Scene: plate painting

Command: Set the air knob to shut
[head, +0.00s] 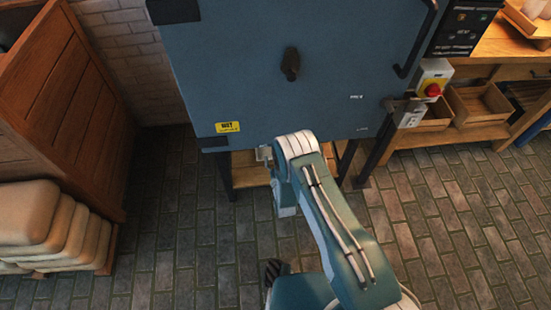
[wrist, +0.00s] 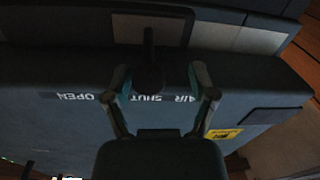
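The air knob (wrist: 150,78) is a dark round piece with a thin bar extending up in the wrist view. It sits by white lettering, seen upside down: "AIR SHUT" (wrist: 158,98) close beside it and "OPEN" (wrist: 75,96) to the left. My gripper (wrist: 160,72) is open, with one finger on each side of the knob and visible gaps to both. I cannot tell how deep the fingers reach. In the head view my arm reaches the lower front edge of the blue-grey kiln (head: 240,85); the air knob cannot be made out there.
A dark protruding piece (head: 290,63) is on the kiln face. A yellow label (head: 228,127) is at its lower left. A red switch (head: 433,90) and wooden trays (head: 480,108) stand right. A wooden cabinet (head: 60,100) and stacked sacks (head: 45,225) stand left. Brick floor is clear between.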

